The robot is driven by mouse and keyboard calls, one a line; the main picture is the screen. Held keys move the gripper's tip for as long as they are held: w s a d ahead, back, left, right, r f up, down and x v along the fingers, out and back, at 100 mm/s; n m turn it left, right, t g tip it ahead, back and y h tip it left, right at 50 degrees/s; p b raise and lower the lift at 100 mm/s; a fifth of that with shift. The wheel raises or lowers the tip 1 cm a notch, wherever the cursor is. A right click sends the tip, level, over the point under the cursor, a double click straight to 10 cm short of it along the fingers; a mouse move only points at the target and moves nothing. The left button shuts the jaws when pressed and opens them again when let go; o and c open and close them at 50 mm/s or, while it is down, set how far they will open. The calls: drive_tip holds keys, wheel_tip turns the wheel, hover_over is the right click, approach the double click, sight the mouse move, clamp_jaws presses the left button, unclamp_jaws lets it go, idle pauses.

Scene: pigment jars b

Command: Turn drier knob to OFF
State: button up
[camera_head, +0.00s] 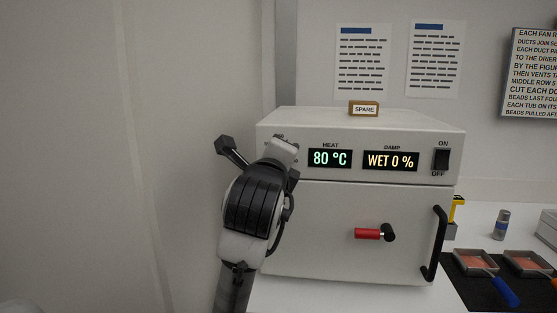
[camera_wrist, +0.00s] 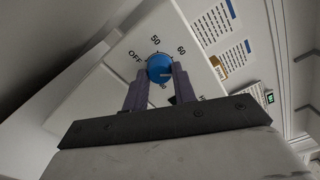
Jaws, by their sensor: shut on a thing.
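The blue drier knob (camera_wrist: 158,66) is on the white front panel in the wrist view, with OFF, 50 and 60 printed around it. A pale pointer line on it points right, away from OFF and below the 60 mark. My gripper (camera_wrist: 161,72) is shut on the knob, one finger at each side. In the head view my gripper (camera_head: 284,148) is at the upper left of the drier (camera_head: 320,220) and hides the knob. The drier's heat display (camera_head: 330,158) reads 80 °C, and the damp display (camera_head: 391,161) reads WET 0 %.
An ON/OFF rocker switch (camera_head: 442,159) is at the panel's right. A red-handled latch (camera_head: 368,234) and a black door handle (camera_head: 435,243) stick out in front. Trays (camera_head: 475,262) and a small jar (camera_head: 502,225) stand right of the drier. A wall is close at left.

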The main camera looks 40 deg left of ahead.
drive_tip(key=shift+n+p, duration=3.6)
drive_tip(key=shift+n, duration=11.9)
drive_tip(key=o, duration=1)
